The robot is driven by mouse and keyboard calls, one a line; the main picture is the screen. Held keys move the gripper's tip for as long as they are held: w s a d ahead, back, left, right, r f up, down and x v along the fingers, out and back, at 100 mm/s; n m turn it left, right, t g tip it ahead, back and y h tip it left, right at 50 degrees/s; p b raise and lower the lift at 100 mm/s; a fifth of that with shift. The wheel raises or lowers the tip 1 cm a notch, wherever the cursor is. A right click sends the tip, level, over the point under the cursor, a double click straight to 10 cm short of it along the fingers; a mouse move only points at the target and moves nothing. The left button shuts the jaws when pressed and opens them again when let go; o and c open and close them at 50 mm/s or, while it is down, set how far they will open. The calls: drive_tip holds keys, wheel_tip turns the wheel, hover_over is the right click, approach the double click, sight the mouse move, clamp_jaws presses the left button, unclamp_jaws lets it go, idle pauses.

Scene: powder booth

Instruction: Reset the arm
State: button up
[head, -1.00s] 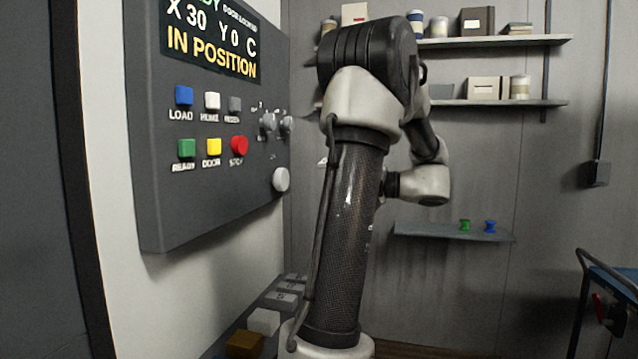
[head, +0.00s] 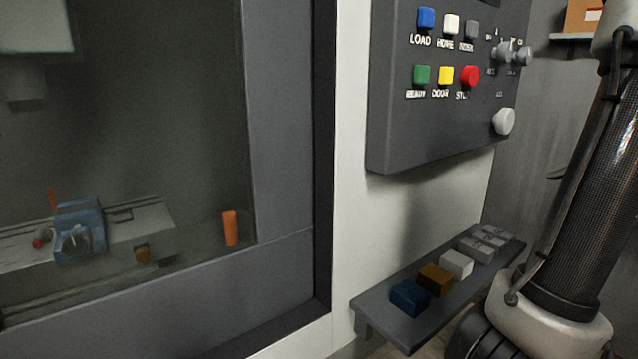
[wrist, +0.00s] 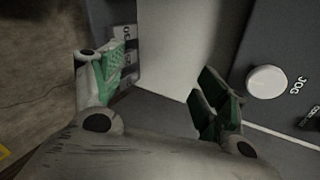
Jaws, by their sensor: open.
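My arm (head: 590,190) stands at the right edge of the head view, its upper part cut off. My gripper is outside the head view. In the wrist view my gripper (wrist: 160,85) is open, with its green-padded fingers wide apart and nothing between them. A pale wall surface shows past the fingers. The control panel (head: 400,130) with its coloured buttons is on the wall left of my arm. The panel's round pale JOG knob (wrist: 267,82) is right of the fingers in the wrist view, apart from them.
A grey shelf (head: 375,308) below the panel holds a blue block (head: 409,298), a brown block (head: 435,279), a white block (head: 456,264) and grey pieces behind. At left, a window shows a blue vise (head: 80,230) and an orange cylinder (head: 230,228) inside the machine.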

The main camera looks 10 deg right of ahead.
drive_tip(key=s+a+f+n+g+h, duration=0.1)
drive_tip(key=s+a+f+n+g, duration=0.1)
drive_tip(key=a+f+g, duration=0.3)
drive_tip(key=s+a+n+g+h, duration=0.1)
drive_tip(key=s+a+n+g, duration=0.15)
drive_tip(key=a, duration=0.35)
drive_tip(key=w+a+r+n+h, duration=0.1)
drive_tip(key=w+a+n, duration=0.1)
drive_tip(key=a+n, duration=0.4)
drive_tip(key=w+a+r+n+h, duration=0.1)
drive_tip(key=w+a+r+n, duration=0.1)
drive_tip(key=a+n, duration=0.4)
drive_tip(key=shift+a+r+h, duration=0.25)
drive_tip(key=shift+a+h, duration=0.05)
drive_tip(key=shift+a, duration=0.85)
drive_tip(key=shift+w, duration=0.1)
